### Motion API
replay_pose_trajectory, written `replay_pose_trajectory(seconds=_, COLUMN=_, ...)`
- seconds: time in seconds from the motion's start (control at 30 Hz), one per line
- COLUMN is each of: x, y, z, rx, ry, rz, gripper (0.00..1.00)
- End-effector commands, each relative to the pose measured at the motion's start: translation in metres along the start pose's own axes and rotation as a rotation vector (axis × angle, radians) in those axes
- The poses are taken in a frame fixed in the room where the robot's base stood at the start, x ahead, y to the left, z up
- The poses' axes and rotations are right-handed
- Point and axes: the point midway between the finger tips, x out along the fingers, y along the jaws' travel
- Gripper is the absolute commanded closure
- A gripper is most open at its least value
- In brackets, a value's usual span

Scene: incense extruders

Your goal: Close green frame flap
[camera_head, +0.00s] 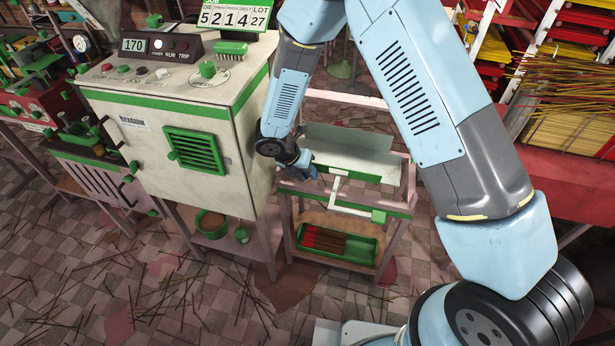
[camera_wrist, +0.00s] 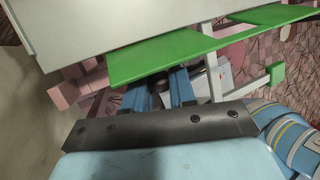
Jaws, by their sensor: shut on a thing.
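The green frame flap, a pale panel with a green edge strip (camera_head: 359,174), is on the low stand at the centre of the head view. In the wrist view its green strip (camera_wrist: 150,63) crosses above the fingers. My gripper (camera_head: 305,167) is at the left end of the strip, by the stand's left side. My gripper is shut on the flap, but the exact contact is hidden. A white bar with a green block (camera_head: 378,216) lies in front of the flap.
The white cabinet (camera_head: 235,140) stands close to the left of my gripper. Red racks (camera_head: 570,100) of incense are on the right. Loose sticks litter the tiled floor (camera_head: 170,270).

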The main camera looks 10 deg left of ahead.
Motion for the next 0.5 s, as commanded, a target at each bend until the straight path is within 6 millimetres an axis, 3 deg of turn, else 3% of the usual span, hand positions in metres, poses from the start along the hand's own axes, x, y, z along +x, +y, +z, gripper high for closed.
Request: replay_pose_trajectory(seconds=0.5, x=-0.004, y=-0.002, z=0.015, rx=-0.107, ry=0.265, rz=0.002, gripper=1.00)
